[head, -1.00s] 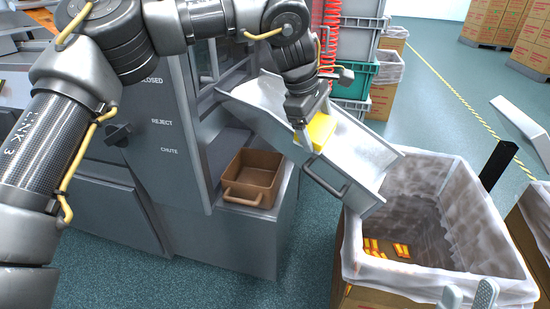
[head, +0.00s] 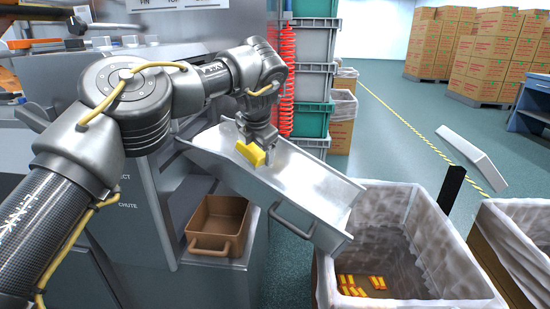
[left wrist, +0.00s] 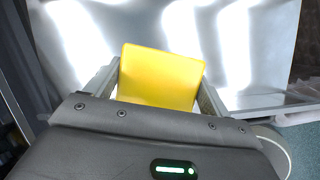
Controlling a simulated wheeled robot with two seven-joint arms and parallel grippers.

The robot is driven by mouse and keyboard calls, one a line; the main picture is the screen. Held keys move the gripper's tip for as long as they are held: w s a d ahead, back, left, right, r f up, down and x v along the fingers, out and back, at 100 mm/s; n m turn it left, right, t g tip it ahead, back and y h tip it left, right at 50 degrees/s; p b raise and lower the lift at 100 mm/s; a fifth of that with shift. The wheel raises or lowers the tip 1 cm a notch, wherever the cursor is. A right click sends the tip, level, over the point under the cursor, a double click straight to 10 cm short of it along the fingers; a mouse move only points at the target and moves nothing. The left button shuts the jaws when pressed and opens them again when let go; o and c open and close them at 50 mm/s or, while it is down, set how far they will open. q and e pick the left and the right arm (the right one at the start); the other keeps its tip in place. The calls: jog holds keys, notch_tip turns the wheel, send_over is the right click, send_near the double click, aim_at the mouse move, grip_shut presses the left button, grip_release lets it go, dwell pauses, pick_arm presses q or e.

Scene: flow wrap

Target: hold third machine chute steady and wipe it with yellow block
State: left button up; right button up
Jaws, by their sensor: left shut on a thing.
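The silver metal chute (head: 300,185) slopes down to the right from the machine. A grab handle (head: 292,221) is on its near side wall, and nothing holds it. My left gripper (head: 258,143) is over the upper part of the chute, shut on the yellow block (head: 250,154). In the left wrist view the yellow block (left wrist: 161,77) sits between the two fingers, with the shiny chute surface (left wrist: 230,50) behind it. I cannot tell if the block touches the metal. My right gripper is out of view.
A lined carton (head: 420,235) with several orange packets (head: 360,286) stands under the chute's lower end. A brown bin (head: 216,224) sits in the machine (head: 130,230) left of the chute. Stacked crates (head: 313,80) and a red coil (head: 287,75) stand behind.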

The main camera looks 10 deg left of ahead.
pick_arm(q)
jog(key=shift+a+r+n, duration=0.3)
jog(key=shift+a+n, duration=0.05)
jog(key=shift+n, duration=0.05)
jog(key=shift+w+a+f, duration=0.1)
jog(key=shift+a+f, duration=0.25)
jog(key=shift+f, duration=0.55)
jog(key=shift+w+a+f, duration=0.15)
jog(key=shift+a+f, duration=0.2)
jog(key=shift+f, duration=0.6)
jog(key=shift+w+a+f, duration=0.1)
jog(key=shift+a+f, duration=0.25)
jog(key=shift+f, duration=0.55)
